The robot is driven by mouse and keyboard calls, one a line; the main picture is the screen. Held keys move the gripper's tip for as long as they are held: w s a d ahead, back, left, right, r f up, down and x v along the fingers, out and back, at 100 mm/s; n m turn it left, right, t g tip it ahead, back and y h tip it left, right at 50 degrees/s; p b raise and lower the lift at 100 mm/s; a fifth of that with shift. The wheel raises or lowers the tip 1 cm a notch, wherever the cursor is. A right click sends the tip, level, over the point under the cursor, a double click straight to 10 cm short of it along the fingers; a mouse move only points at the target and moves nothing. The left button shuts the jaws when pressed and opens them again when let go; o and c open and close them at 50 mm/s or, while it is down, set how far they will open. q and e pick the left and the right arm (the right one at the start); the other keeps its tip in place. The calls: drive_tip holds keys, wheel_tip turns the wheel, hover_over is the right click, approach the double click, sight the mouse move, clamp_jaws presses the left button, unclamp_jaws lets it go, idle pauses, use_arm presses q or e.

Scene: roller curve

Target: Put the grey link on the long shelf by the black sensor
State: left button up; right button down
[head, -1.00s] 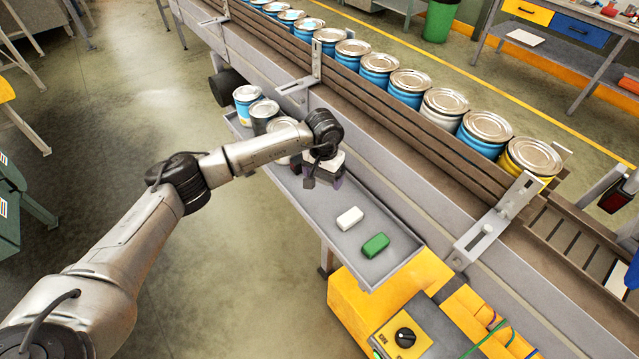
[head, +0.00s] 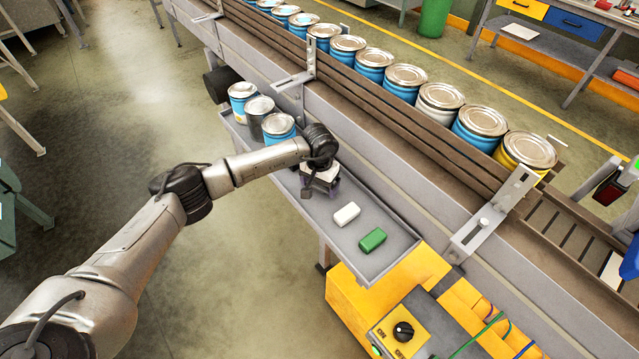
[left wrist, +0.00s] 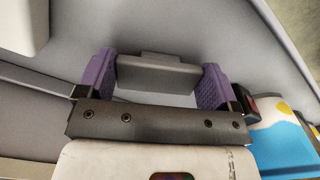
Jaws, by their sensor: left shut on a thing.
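My left gripper (head: 322,191) is over the long grey shelf (head: 372,262), between the cans and the white block. In the left wrist view its purple fingers (left wrist: 157,80) are shut on the grey link (left wrist: 158,75), a grey block with a small raised part on one edge. The wrist hides the link in the head view, and I cannot tell whether it touches the shelf. A black box with a red face (head: 608,191), perhaps the black sensor, is beyond the conveyor at the right. My right gripper is not in view.
A white block (head: 346,214) and a green block (head: 373,240) lie on the shelf's near right part. Several cans (head: 242,90) stand at its far left end. The conveyor side (head: 400,180) runs along the shelf. A yellow control box (head: 403,332) stands below right.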

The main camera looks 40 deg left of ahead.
sight(320, 186)
use_arm(q)
drive_tip(key=o, duration=0.7)
wheel_tip(320, 186, up, 12)
drive_tip(key=shift+r, duration=0.1)
idle(0.4)
